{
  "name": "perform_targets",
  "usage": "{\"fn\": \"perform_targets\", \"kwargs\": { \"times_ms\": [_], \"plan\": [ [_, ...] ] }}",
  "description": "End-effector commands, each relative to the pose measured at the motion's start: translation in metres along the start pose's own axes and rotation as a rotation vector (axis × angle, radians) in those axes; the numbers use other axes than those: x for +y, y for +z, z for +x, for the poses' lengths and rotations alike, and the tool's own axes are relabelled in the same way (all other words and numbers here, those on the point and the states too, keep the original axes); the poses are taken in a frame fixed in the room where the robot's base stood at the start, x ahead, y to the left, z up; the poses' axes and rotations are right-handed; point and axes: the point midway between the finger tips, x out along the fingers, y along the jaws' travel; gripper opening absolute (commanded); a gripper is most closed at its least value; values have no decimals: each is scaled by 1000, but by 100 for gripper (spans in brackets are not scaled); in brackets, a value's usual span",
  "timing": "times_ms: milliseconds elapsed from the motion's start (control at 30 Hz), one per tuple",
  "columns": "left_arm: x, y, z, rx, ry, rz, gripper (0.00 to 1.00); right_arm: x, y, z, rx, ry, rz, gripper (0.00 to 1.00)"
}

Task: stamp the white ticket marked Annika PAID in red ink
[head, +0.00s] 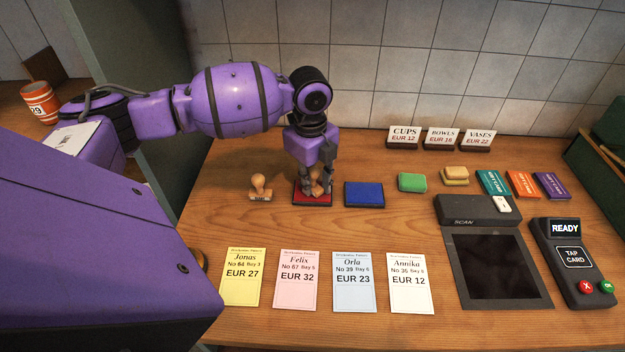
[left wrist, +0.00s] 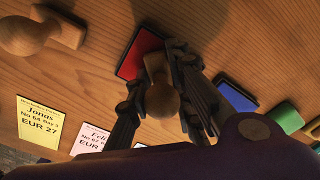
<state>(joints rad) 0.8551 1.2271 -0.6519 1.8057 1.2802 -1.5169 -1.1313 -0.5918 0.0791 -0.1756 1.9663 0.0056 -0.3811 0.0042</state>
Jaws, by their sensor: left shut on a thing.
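The white ticket marked Annika (head: 408,283) lies flat at the right end of the ticket row, with "EUR 12" printed on it and no stamp mark visible. My left gripper (head: 315,190) is shut on a wooden-handled stamp (left wrist: 161,96), upright at the red ink pad (head: 300,201). The red pad also shows in the left wrist view (left wrist: 138,52). Whether the stamp touches the pad is hidden by the fingers. A second wooden stamp (head: 260,188) stands left of the red pad. My right gripper is not in view.
Yellow Jonas (head: 243,277), pink Felix (head: 296,279) and blue Orla (head: 353,281) tickets lie left of Annika's. A scanner (head: 490,265) and card terminal (head: 570,262) stand at right.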

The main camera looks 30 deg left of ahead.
Motion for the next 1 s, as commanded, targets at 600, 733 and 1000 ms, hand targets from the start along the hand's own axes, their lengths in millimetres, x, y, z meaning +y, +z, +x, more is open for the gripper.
{"fn": "perform_targets", "kwargs": {
  "times_ms": [600, 733, 1000],
  "plan": [
    [0, 0, 0, 1, 0, 0, 3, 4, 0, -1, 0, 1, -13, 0],
    [0, 0, 1, 1, 0, 0, 3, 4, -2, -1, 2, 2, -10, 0],
    [0, 0, 1, 1, 1, 0, 3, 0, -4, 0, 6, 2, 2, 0]
  ]
}}
